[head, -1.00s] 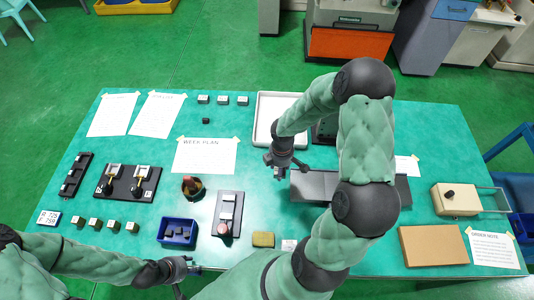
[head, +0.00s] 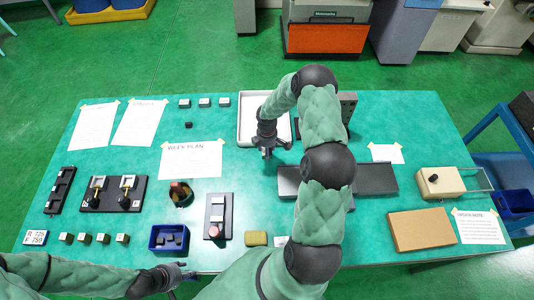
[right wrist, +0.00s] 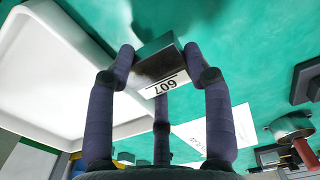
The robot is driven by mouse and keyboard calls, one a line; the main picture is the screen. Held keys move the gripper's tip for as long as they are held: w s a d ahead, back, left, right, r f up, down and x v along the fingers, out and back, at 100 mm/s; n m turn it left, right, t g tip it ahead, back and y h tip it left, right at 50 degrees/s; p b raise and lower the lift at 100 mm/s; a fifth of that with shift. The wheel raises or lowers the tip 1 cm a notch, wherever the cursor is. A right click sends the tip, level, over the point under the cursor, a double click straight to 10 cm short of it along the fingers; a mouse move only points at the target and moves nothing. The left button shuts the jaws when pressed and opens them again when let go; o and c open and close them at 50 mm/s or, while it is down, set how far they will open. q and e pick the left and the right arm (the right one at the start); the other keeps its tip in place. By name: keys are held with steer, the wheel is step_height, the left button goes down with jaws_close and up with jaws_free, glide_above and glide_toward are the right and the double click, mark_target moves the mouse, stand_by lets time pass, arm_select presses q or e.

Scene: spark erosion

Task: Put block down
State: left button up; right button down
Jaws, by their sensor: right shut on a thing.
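My right gripper (head: 266,152) hangs at the near edge of the white tray (head: 243,125). In the right wrist view its fingers (right wrist: 162,72) are shut on a dark metal block (right wrist: 155,62) with a white number label. The block is held above the surface, and the tray (right wrist: 50,75) lies to its left there, with green tabletop to its right. The block is hardly visible in the head view. My left gripper (head: 184,272) is at the table's near edge, its fingers spread and empty, close to the blue bin (head: 157,245).
Three small labelled blocks (head: 204,103) stand at the back, left of the tray, with a small dark block (head: 189,124) nearer.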

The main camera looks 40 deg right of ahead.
steer(key=shift+w+d+f, duration=0.2)
steer(key=shift+f, duration=0.2)
steer(key=shift+w+d+f, duration=0.15)
steer(key=shift+f, duration=1.55)
steer(key=shift+f, duration=0.15)
steer(key=shift+c, duration=2.4)
jaws_free()
